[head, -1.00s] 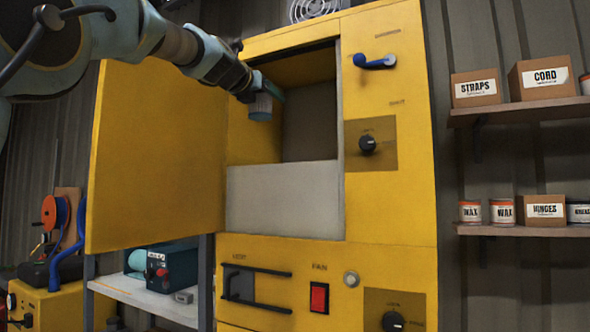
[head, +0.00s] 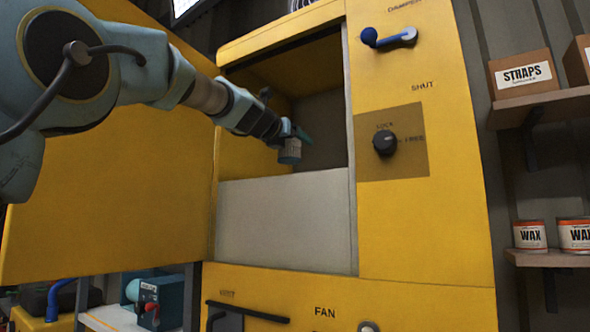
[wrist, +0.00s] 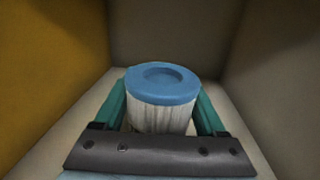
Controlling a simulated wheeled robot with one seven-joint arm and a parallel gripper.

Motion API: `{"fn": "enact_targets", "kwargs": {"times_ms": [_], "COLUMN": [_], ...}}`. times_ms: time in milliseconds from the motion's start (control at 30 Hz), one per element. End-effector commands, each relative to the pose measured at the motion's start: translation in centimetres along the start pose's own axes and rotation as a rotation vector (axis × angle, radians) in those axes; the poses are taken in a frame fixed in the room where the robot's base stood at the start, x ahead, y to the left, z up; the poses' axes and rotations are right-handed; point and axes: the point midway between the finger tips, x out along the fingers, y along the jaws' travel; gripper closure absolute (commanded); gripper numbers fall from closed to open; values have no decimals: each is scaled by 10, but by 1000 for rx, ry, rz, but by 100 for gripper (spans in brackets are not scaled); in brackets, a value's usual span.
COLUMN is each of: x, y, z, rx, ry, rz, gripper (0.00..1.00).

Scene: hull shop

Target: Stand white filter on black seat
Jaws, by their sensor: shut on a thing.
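The white filter (wrist: 160,117) has a pleated white body and a blue cap, and stands upright between the green fingers of my gripper (wrist: 162,122) in the wrist view. My gripper is shut on it. In the head view the filter (head: 290,150) hangs at the end of my arm, inside the opening of the yellow cabinet, above the grey panel that covers the lower part of the opening. My gripper also shows there (head: 297,138). No black seat can be made out in either view; the inside floor is hidden by the grey panel in the head view.
The yellow cabinet (head: 415,230) has its door (head: 110,200) swung open to the left. The grey panel (head: 285,222) stands across the lower opening. A blue-handled damper lever (head: 388,38) and a black knob (head: 385,143) are right of the opening. Shelves are farther right.

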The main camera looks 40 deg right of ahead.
Motion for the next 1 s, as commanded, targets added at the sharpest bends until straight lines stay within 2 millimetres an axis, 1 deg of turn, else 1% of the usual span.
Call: {"fn": "enact_targets", "kwargs": {"times_ms": [67,200,300,367,600,633,833,1000], "x": [0,0,0,0,0,0,0,0], "y": [1,1,1,1,0,0,0,0], "z": [-8,-31,-43,-46,-44,-45,-45,-45], "rx": [-1,-1,-1,-1,0,0,0,0], "ry": [-1,0,-1,-1,-1,0,0,-1], "rz": [2,2,2,2,0,0,0,1], "gripper": [88,88,88,88,88,24,1,0]}}
